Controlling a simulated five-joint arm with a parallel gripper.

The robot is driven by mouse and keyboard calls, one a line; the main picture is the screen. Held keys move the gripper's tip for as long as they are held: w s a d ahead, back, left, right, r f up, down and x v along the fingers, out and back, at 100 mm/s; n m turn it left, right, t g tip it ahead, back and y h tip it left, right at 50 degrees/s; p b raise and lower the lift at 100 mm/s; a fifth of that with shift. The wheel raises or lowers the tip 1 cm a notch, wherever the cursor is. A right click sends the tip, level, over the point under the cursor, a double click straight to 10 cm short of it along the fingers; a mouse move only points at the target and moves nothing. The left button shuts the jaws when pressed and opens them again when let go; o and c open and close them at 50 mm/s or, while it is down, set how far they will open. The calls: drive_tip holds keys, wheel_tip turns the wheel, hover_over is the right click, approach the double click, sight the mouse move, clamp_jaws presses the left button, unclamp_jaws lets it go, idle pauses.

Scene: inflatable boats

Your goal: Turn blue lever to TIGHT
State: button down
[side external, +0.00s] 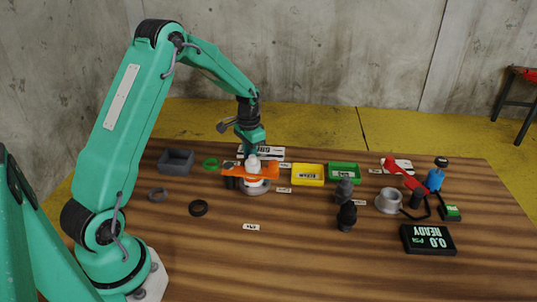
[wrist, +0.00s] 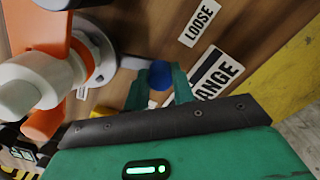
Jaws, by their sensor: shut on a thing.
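The blue lever's round knob (wrist: 159,74) shows between the two green fingertips of my gripper (wrist: 159,86) in the wrist view. My gripper is shut on it. In the side view my gripper (side external: 250,150) points down behind the white and orange fixture (side external: 262,172), and the blue knob cannot be made out there. The fixture also shows at the left of the wrist view, with its orange bar (wrist: 40,25) and white cap (wrist: 35,80). A LOOSE label (wrist: 200,22) lies beyond the knob. I cannot make out a TIGHT label.
A grey bin (side external: 176,161) and green ring (side external: 210,163) are left of the fixture. Yellow (side external: 307,182) and green (side external: 344,180) trays stand right of it. Black fittings (side external: 347,217) and a READY display (side external: 428,240) are farther right. The front left table is mostly clear.

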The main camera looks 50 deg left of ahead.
drive_tip(key=shift+w+d+m, duration=0.4)
drive_tip(key=shift+w+m, duration=0.15)
drive_tip(key=shift+m, duration=0.2)
drive_tip(key=shift+w+d+m, duration=0.35)
drive_tip(key=shift+w+m, duration=0.2)
drive_tip(key=shift+m, duration=0.2)
drive_tip(key=shift+w+d+m, duration=0.7)
drive_tip(key=shift+d+m, duration=0.1)
drive_tip(key=shift+m, duration=0.4)
drive_tip(key=shift+w+d+m, duration=0.3)
drive_tip(key=shift+d+m, duration=0.25)
drive_tip(key=shift+m, duration=0.15)
drive_tip(key=shift+w+d+m, duration=0.25)
drive_tip(key=shift+d+m, duration=0.3)
drive_tip(key=shift+m, duration=0.15)
drive_tip(key=shift+w+d+m, duration=0.25)
drive_tip(key=shift+d+m, duration=0.65)
drive_tip(key=shift+m, duration=0.2)
drive_tip(key=shift+d, duration=0.1)
drive_tip(key=c, duration=1.2)
unclamp_jaws()
drive_tip(key=shift+o, duration=0.2)
